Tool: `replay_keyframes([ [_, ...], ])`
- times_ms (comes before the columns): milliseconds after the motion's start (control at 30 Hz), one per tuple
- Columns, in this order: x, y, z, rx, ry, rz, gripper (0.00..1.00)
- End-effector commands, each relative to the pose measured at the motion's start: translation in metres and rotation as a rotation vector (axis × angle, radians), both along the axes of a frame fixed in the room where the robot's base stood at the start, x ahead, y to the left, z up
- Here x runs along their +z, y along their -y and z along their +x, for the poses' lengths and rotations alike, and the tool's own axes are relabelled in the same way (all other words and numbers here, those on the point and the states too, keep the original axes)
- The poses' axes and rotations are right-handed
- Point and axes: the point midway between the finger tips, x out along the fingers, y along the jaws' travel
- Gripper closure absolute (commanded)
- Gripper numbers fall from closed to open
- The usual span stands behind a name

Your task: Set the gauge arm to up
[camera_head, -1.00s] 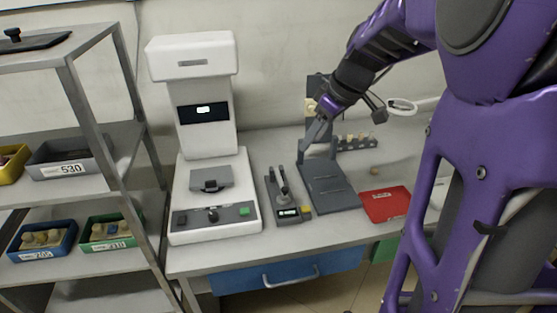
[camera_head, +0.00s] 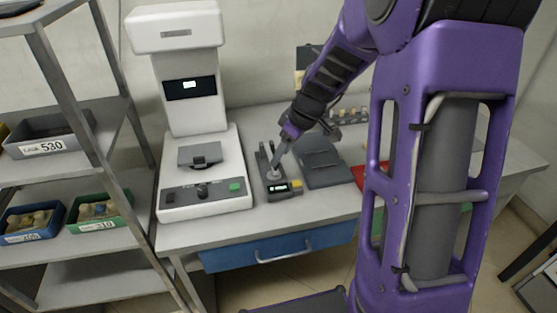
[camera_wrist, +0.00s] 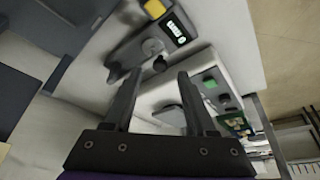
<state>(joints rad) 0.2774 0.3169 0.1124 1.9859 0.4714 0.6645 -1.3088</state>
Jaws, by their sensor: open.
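The gauge (camera_head: 278,188) is a small dark device with a lit display and a yellow block at its front right corner. It stands on the bench between the white machine and a flat grey stand. In the wrist view the gauge (camera_wrist: 131,52) lies beyond my fingers, with a round dark knob and a small dark rod end. My gripper (camera_head: 275,170) is over the gauge in the head view and hides most of its arm, so the arm's position cannot be told. In the wrist view my gripper (camera_wrist: 158,84) is open, with nothing clearly between the fingers.
The tall white machine (camera_head: 205,190) stands close to the left of the gauge. The grey stand (camera_head: 325,165) is close to the right, with a red item (camera_head: 365,176) beyond it. A blue drawer (camera_head: 285,248) sits under the bench edge. A metal shelf (camera_head: 75,235) is at left.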

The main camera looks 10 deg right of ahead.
Motion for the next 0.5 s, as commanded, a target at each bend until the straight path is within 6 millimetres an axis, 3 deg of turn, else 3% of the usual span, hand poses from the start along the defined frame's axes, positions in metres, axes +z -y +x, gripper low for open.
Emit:
replay_keyframes([
  [200, -0.023, -0.007, 0.007, 0.000, 0.001, 0.001, 0.43],
  [500, -0.027, -0.008, 0.008, 0.000, 0.001, 0.001, 0.43],
])
